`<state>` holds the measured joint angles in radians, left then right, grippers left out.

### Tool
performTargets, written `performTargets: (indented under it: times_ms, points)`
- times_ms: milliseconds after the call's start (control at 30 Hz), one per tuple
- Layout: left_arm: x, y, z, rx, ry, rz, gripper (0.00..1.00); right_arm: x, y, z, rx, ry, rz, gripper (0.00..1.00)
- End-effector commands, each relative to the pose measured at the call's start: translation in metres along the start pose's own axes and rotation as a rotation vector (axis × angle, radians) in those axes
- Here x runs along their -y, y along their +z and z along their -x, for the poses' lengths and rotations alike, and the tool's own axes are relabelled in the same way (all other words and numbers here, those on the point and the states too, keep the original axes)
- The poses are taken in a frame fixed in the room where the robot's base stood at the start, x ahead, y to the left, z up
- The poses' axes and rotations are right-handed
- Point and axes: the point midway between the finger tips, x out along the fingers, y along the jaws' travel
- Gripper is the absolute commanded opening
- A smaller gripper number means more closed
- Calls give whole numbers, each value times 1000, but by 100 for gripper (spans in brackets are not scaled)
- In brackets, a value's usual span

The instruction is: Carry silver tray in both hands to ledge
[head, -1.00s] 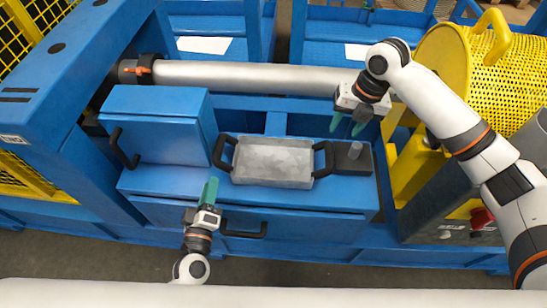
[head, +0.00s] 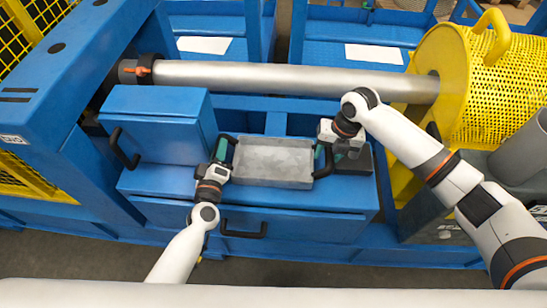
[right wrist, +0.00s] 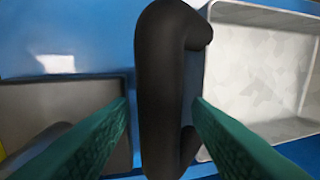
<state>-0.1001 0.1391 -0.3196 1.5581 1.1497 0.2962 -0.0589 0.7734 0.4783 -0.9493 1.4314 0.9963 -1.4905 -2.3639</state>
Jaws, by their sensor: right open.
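The silver tray (head: 273,163) is a shallow grey metal box with a black handle at each end. It lies flat on the blue bench top (head: 160,181). My left gripper (head: 221,149) is at the tray's left handle; its fingers partly hide that handle, and whether they grip is unclear. My right gripper (head: 324,156) is at the right handle. In the right wrist view the green fingers of my right gripper (right wrist: 160,108) stand apart, one each side of the black handle (right wrist: 160,85), with gaps. The tray (right wrist: 262,75) shows empty there. I cannot tell which surface is the ledge.
A dark block (head: 357,161) sits just right of the tray, partly behind my right gripper. A blue box (head: 155,130) with a black handle stands to the left. A long silver roller (head: 260,77) runs behind. A yellow mesh guard (head: 495,90) is at the right.

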Motion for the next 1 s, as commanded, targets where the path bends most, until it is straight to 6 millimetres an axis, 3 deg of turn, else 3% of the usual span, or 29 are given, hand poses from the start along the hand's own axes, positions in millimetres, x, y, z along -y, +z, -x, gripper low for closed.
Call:
performTargets:
  times_ms: [300, 500, 567, 1000]
  points:
    - [0, 0, -2, -1, 0, 0, 31, 0, 0, -2, 0, 1, 0, 43]
    - [0, 0, -1, -1, 0, 0, 0, 0, 0, -1, 0, 0, 0, 11]
    - [0, 0, -1, -1, 0, 0, 0, 0, 0, -1, 0, 1, 0, 1]
    - [1, 1, -2, 2, -1, 1, 0, 0, -1, 1, -3, 0, -1, 0]
